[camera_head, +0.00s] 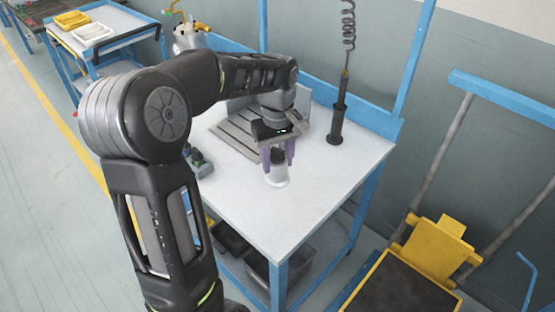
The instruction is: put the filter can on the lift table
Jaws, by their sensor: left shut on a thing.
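The filter can (277,177) is a small pale cylinder with a darker upper part. It is upright on or just above the white bench top; I cannot tell whether it touches. My left gripper (278,158), with purple fingers, points down and is shut on the can's upper part. The lift table (405,290) shows at the lower right, with a dark top and yellow frame, and its lower part is cut off by the picture edge. My right gripper is out of view.
The white workbench (320,185) has blue legs and a clear front right area. A grey slotted fixture (232,138) lies behind my gripper. A dark tool (336,125) hangs from a coiled cord at the back.

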